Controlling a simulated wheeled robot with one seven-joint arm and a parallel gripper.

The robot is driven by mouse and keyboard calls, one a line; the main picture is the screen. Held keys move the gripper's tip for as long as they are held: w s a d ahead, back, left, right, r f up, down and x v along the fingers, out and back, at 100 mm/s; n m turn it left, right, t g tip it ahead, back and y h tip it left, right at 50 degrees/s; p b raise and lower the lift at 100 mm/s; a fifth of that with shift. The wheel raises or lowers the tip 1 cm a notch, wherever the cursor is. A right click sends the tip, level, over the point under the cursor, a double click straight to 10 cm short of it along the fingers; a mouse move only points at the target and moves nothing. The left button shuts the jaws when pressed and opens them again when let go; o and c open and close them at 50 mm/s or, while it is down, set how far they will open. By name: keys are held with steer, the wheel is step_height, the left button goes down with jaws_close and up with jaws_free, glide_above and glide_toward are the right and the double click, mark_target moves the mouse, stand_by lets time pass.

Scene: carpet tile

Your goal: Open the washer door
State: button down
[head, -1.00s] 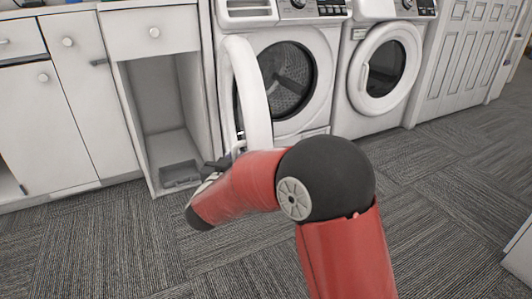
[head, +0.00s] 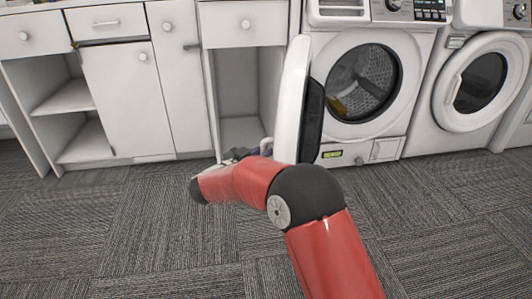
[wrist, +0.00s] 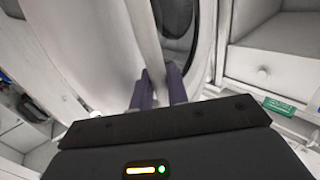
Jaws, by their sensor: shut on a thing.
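The washer door (head: 290,100) stands swung out from the left washer (head: 372,135) and shows nearly edge-on in the head view, with its dark inner side facing right. The drum opening (head: 362,82) behind it is uncovered, with something yellow inside. My gripper (head: 262,150) is at the lower left side of the door, partly hidden by my arm. In the wrist view my gripper (wrist: 160,88) has its two purple fingers on either side of a pale strip of the door (wrist: 148,45). I cannot tell whether this strip is the handle or the rim.
A second washer-like machine (head: 455,130) with a closed round door (head: 482,82) stands at the right. White cabinets (head: 125,95) and an open bay (head: 238,100) are to the left of the door. The carpet (head: 120,235) in front is clear.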

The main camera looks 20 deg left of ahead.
steer(key=shift+w+d+r, duration=0.15)
steer(key=shift+w+r, duration=0.05)
steer(key=shift+r, duration=0.05)
steer(key=c, duration=1.5)
jaws_free()
steer(key=shift+o, duration=0.2)
steer(key=shift+f, duration=0.1)
steer(key=shift+s, duration=0.15)
steer(key=v, duration=0.7)
steer(key=shift+s, duration=0.25)
